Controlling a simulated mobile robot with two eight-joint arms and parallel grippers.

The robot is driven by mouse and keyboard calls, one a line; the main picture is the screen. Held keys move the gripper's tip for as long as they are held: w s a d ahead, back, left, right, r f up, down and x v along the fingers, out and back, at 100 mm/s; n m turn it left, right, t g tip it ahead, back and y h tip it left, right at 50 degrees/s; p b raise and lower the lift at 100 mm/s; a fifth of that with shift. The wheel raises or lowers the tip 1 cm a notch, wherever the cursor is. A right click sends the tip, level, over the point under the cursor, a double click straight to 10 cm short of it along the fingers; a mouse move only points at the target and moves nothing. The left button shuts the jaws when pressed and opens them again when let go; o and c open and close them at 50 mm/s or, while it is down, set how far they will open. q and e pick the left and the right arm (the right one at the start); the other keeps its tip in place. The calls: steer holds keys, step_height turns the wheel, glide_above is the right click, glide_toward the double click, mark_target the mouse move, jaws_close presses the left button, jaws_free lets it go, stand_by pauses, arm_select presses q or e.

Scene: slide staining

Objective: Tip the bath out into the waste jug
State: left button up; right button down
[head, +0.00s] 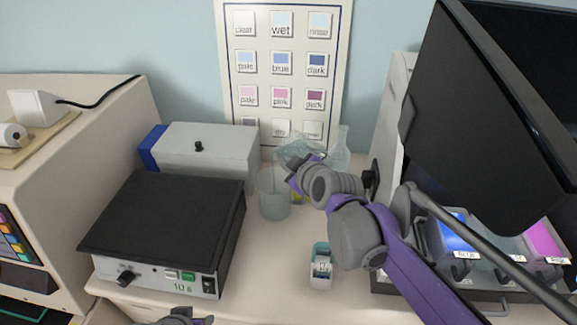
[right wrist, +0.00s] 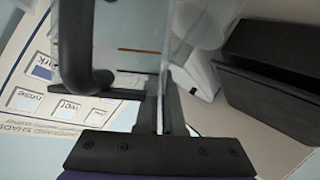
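In the head view my right gripper (head: 306,160) is at the back of the bench, in front of the wall chart. In the head view the bath (head: 300,146) is a pale, see-through shape, apparently tilted, behind the gripper. A clear vessel (head: 275,205), perhaps the waste jug, stands just below and left of the gripper, partly hidden by the arm. Whether any liquid is pouring cannot be seen. My left gripper (head: 187,318) barely shows at the bottom edge; its fingers are unclear.
A black-topped device (head: 165,215) and a grey box (head: 205,152) stand at left. A small labelled container (head: 320,268) is at front centre. Blue (head: 452,235) and pink (head: 545,240) baths sit at right below a dark monitor (head: 480,120).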

steer(key=shift+a+f+n+h+b, duration=0.1)
steer(key=shift+f+n+h+b, duration=0.1)
steer(key=shift+n+h+b, duration=0.25)
arm_select(q)
steer(key=r+p, duration=0.1)
steer(key=w+r+p, duration=0.1)
steer(key=p, duration=0.1)
steer(key=shift+w+r, duration=0.1)
steer(key=shift+r, duration=0.2)
arm_select(e)
steer(key=f+n+t+h, duration=0.1)
steer(key=n, duration=0.1)
steer(key=f+n+t+h, duration=0.1)
steer(key=f+n+h, duration=0.1)
steer(key=a+f+n+t+h, duration=0.1)
steer(key=n, duration=0.1)
steer(key=shift+s+f, duration=0.2)
steer(key=shift+f, duration=0.15)
stand_by(0.3)
